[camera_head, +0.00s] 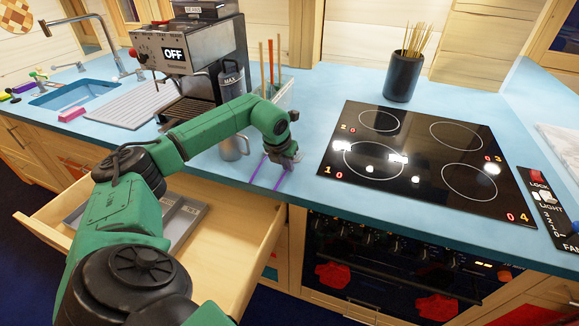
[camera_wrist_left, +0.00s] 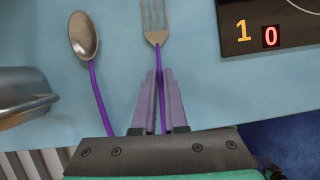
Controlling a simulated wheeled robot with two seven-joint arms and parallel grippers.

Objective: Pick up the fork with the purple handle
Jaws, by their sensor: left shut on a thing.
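The fork with the purple handle (camera_wrist_left: 155,36) lies on the blue countertop in the left wrist view, tines pointing up the picture. My left gripper (camera_wrist_left: 159,82) is shut on its purple handle, and its fingers hide part of the handle. In the head view my left gripper (camera_head: 285,158) is at the counter's front edge, left of the cooktop. A spoon with a purple handle (camera_wrist_left: 84,38) lies to the left of the fork, apart from it. I cannot tell whether the fork is lifted off the counter. My right gripper is not in view.
The black cooktop (camera_head: 425,160) is right of the gripper. A metal mug (camera_head: 234,144) stands to its left, by the coffee machine (camera_head: 190,55). An open drawer (camera_head: 245,258) juts out below the counter, under my left arm. A dark cup of sticks (camera_head: 403,75) stands behind.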

